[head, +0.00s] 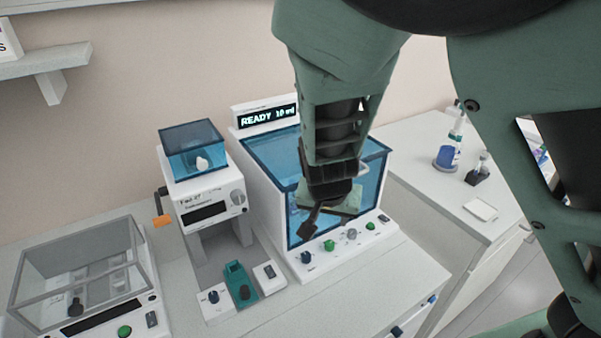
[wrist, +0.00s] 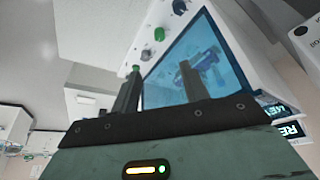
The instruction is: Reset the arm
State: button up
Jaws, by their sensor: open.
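My gripper (head: 318,215) hangs in front of the blue-windowed machine (head: 262,160), whose display reads "READY 10 ml" or similar. My arm covers part of that machine's window. In the wrist view, the two fingers of my gripper (wrist: 160,88) stand apart with nothing between them. Behind them are the machine's blue window (wrist: 165,85) and its front panel with a green button (wrist: 159,34). Blurred blue shapes show through the window. I cannot tell whether a fingertip touches the machine.
A smaller machine with a blue box top (head: 205,195) stands left of it. A clear-lidded device (head: 80,275) is at the lower left. Small control blocks (head: 240,283) lie in front. A side counter (head: 430,150) holds a blue-based bottle (head: 447,155) and a small dark-based item (head: 478,172).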

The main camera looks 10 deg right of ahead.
jog(key=shift+r, duration=0.1)
dwell(0.3)
jog(key=s+a+f+n+g+y+b, duration=0.3)
jog(key=s+n+b, duration=0.1)
jog(key=s, duration=0.5)
jog(key=s+r+n+g+b, duration=0.1)
jog(key=s+r+n+b, duration=0.3)
jog(key=s+n, duration=0.5)
jog(key=s, duration=0.3)
jog(key=shift+s+d+r+b, duration=0.2)
jog(key=shift+s+b, duration=0.1)
jog(key=shift+b, duration=0.1)
